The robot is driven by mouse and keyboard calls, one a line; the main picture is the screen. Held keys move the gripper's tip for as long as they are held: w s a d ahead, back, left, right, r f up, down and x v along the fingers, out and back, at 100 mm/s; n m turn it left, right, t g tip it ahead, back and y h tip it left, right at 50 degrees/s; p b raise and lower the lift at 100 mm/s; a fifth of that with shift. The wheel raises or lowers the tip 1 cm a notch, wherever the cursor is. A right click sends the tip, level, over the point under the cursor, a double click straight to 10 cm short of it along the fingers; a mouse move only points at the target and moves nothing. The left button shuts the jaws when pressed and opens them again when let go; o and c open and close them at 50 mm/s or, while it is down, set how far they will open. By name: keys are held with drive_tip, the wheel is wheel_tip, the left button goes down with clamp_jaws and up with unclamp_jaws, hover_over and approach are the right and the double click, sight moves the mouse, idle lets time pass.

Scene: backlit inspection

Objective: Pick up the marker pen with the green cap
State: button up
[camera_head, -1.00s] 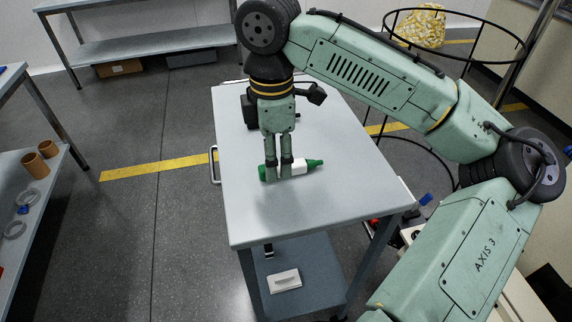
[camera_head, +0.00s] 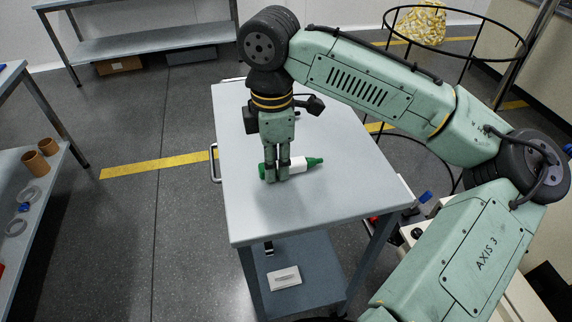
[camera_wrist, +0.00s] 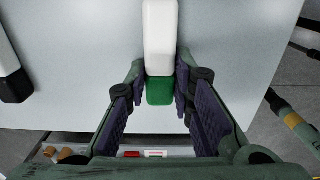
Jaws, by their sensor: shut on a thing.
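The marker pen (camera_head: 299,164) lies flat on the grey table, with a white body and green at both ends. Its tapered green end points right in the head view. My gripper (camera_head: 277,174) points straight down over its left part and is shut on it. In the wrist view the white body (camera_wrist: 160,38) runs up the picture. The green end (camera_wrist: 160,92) sits between the two pads of my gripper (camera_wrist: 161,88). The fingers hide part of the pen in the head view.
The table (camera_head: 310,208) is largely bare around the pen. A white object with a black end (camera_wrist: 13,82) lies at the left edge of the wrist view. A white box (camera_head: 284,278) is on the lower shelf. A side shelf holds brown cups (camera_head: 36,164).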

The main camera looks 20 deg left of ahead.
drive_tip(key=shift+c, duration=0.9)
drive_tip(key=shift+r, duration=0.1)
clamp_jaws()
